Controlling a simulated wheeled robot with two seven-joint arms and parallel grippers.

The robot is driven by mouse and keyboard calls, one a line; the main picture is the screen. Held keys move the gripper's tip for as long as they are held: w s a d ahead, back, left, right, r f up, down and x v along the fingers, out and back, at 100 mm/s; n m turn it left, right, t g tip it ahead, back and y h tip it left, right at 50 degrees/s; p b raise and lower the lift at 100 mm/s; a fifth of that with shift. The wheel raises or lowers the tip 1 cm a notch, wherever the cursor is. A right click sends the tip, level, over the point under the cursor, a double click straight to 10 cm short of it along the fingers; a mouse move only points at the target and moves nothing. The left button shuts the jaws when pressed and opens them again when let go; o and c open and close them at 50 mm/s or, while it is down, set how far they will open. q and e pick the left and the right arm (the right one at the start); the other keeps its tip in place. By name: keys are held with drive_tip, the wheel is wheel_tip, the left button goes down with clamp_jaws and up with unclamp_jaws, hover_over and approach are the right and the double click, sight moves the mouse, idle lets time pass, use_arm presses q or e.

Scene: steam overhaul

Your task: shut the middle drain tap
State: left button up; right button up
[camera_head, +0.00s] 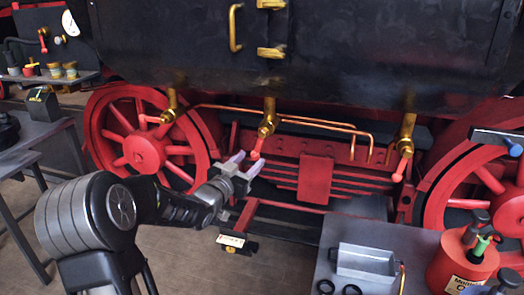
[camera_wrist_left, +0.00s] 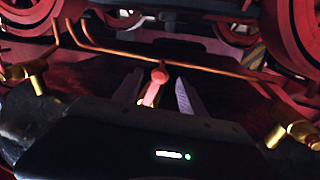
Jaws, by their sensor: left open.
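The middle drain tap (camera_head: 267,120) is brass and hangs under the black tank. Its red lever (camera_head: 256,149) points down, slightly to the left. My left gripper (camera_head: 241,164) is open at the lever, with its pale fingers reaching up toward it. In the left wrist view the red lever (camera_wrist_left: 156,84) shows between the open fingers of my left gripper (camera_wrist_left: 157,92), with gaps visible on both sides. I cannot tell whether a finger touches it. The left tap (camera_head: 172,103) has its lever pointing left; the right tap (camera_head: 407,130) has its lever pointing down. My right gripper is not in view.
Copper pipes (camera_head: 325,124) run right of the middle tap. Red wheels (camera_head: 140,145) stand on both sides. A grey bench (camera_head: 32,135) stands at the left.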

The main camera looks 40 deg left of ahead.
use_arm(q)
drive_tip(key=w+a+p, duration=0.1)
drive_tip(key=w, duration=0.6)
clamp_jaws()
idle(0.5)
idle(0.9)
